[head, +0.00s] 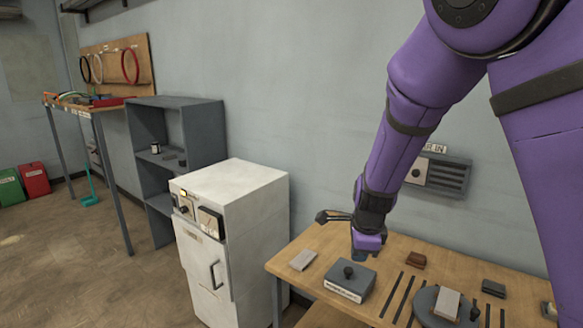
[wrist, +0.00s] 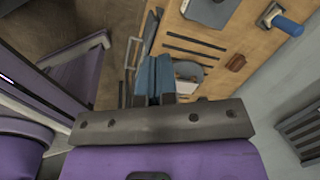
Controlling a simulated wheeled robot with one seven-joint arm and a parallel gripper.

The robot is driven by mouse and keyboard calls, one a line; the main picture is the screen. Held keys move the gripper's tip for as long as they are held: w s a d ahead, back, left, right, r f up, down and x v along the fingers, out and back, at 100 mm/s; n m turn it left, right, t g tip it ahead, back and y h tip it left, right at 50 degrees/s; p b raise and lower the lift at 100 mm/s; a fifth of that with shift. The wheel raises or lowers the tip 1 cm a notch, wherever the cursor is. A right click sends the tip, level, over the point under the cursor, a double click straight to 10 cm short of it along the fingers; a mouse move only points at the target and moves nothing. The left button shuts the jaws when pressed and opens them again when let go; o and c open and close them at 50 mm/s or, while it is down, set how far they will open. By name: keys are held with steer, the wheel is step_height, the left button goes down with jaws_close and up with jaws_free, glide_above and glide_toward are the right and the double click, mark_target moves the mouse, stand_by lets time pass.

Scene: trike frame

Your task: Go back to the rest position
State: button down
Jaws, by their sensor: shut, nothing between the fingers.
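My gripper (head: 360,256) hangs at the end of my purple arm, over the back of the wooden workbench (head: 400,250). It is just behind a grey box with a black knob (head: 350,281) in the head view. In the wrist view, my gripper (wrist: 153,80) shows blue fingers closed together with nothing held. The bench top lies beyond them. I cannot tell the exact height of the fingertips above the bench.
The bench holds a pale block (head: 302,260), a brown block (head: 415,260), dark strips and a round grey plate (head: 425,303). A white cabinet (head: 250,205) and grey shelf (head: 180,107) stand left. A wall panel (head: 440,174) is behind my arm. Open floor lies far left.

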steer(key=s+d+r+n+y, duration=0.1)
steer(key=s+d+r+n, duration=0.35)
steer(key=r, duration=0.35)
steer(key=s+d+r+n+y, duration=0.1)
steer(key=s+d+r+n, duration=0.2)
steer(key=s+r+n, duration=0.4)
steer(key=s+d+r+n+t+h, duration=0.1)
steer(key=s+d+r+n, duration=0.2)
steer(key=s, duration=0.5)
steer(key=s+d+r+n+t+h, duration=0.1)
steer(key=s+d+r+n+t, duration=0.1)
steer(key=s, duration=0.6)
step_height(320, 180, up, 4)
steer(key=d+n, duration=0.1)
steer(key=n, duration=0.1)
steer(key=shift+s+d+f+n, duration=0.15)
steer(key=shift+d+f+n, duration=0.05)
steer(key=shift+d+n, duration=0.15)
